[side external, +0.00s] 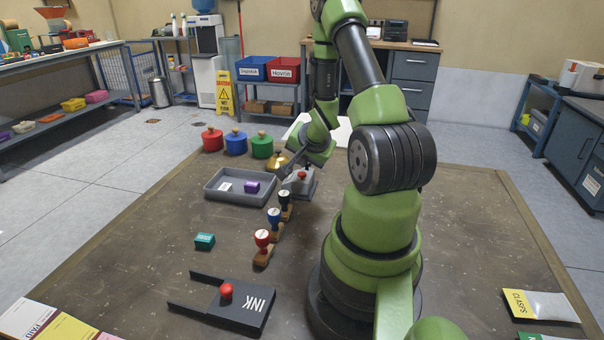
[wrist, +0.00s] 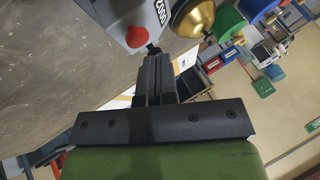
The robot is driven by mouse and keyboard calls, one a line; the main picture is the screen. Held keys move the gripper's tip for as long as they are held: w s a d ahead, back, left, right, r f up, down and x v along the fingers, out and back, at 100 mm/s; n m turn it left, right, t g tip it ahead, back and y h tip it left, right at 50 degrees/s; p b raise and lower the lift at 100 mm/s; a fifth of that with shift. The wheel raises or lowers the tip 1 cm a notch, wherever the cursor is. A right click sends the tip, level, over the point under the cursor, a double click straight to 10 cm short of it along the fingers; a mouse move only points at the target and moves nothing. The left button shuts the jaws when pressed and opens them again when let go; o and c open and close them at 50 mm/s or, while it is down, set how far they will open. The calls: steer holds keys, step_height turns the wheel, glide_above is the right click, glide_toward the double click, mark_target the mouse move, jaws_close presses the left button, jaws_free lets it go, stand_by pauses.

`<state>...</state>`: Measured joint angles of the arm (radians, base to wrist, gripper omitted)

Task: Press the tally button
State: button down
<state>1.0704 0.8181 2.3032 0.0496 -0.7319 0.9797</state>
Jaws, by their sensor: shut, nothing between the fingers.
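The tally counter is a grey box (side external: 300,187) at the far middle of the table with a red button (side external: 302,175) on it. In the wrist view the box (wrist: 118,18) shows a digit display beside the red button (wrist: 137,37). My gripper (side external: 286,172) is at the counter, its fingers shut and empty. In the wrist view the fingertips (wrist: 153,52) appear just beside the button, close to the edge of the box. I cannot tell whether they touch it. The arm partly hides the counter in the side view.
A brass dome (side external: 277,160) stands close behind the counter. Black (side external: 284,197), blue (side external: 274,216) and red (side external: 262,239) stamps stand in front of it. A grey tray (side external: 215,191) lies left. Red, blue and green pots (side external: 236,143) stand behind.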

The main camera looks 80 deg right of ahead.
mark_target(303, 172)
steer(key=shift+r, duration=0.1)
steer(key=shift+r, duration=2.45)
steer(key=shift+w, duration=0.1)
steer(key=w+a+r+n+t+y, duration=0.1)
steer(key=w+a+r+n, duration=0.25)
steer(key=a+r, duration=0.4)
steer(key=w+a+r+n+t+y, duration=0.1)
steer(key=w+a+r+n+y, duration=0.1)
steer(key=a+r+n, duration=0.55)
steer(key=s+a+r+n+y, duration=0.1)
steer(key=s+a, duration=0.3)
steer(key=a, duration=0.4)
steer(key=s+a+r+n+y, duration=0.2)
steer(key=s+a+n+y, duration=0.1)
steer(key=a, duration=0.5)
steer(key=shift+s+a+r+n+t+y, duration=0.2)
steer(key=shift+s+n+t+y, duration=0.25)
steer(key=shift+s, duration=0.3)
